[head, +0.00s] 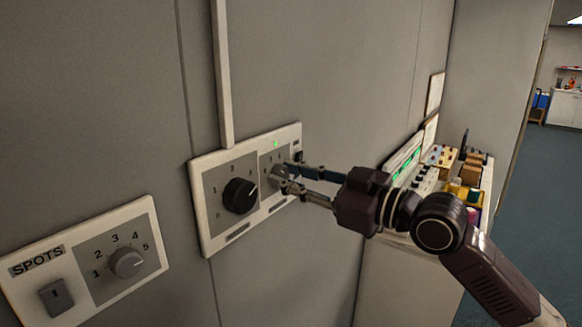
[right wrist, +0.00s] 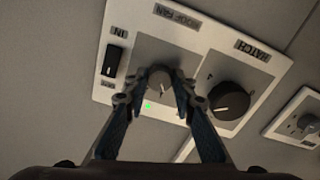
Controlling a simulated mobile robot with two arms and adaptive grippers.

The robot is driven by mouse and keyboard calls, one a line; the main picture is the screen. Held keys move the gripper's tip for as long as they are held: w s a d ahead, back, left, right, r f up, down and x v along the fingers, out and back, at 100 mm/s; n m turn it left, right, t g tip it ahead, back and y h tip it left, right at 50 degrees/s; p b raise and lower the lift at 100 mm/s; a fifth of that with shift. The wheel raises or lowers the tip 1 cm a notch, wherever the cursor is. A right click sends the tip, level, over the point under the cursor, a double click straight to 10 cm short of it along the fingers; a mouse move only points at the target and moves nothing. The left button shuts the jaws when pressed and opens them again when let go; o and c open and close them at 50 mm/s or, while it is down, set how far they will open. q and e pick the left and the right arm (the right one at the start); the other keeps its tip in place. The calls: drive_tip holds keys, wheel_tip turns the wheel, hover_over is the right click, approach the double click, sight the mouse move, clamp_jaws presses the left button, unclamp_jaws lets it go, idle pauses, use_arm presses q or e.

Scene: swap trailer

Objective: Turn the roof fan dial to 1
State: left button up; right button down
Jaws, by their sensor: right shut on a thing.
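My right gripper (head: 282,177) is shut on this dial, one finger on each side. In the head view the fingers mostly hide the dial, and I cannot read which number it points to. My left gripper is not in view.
A larger black hatch dial (head: 240,195) is close beside the gripped dial. A small black switch (right wrist: 114,60) is on its other side. A SPOTS panel (head: 30,290) with a grey dial (head: 127,263) is at lower left. A cluttered counter stands at right.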

drive_tip(key=shift+m+p, duration=0.9)
drive_tip(key=shift+m, duration=0.7)
drive_tip(key=c, duration=1.6)
unclamp_jaws()
drive_tip(key=v, duration=1.2)
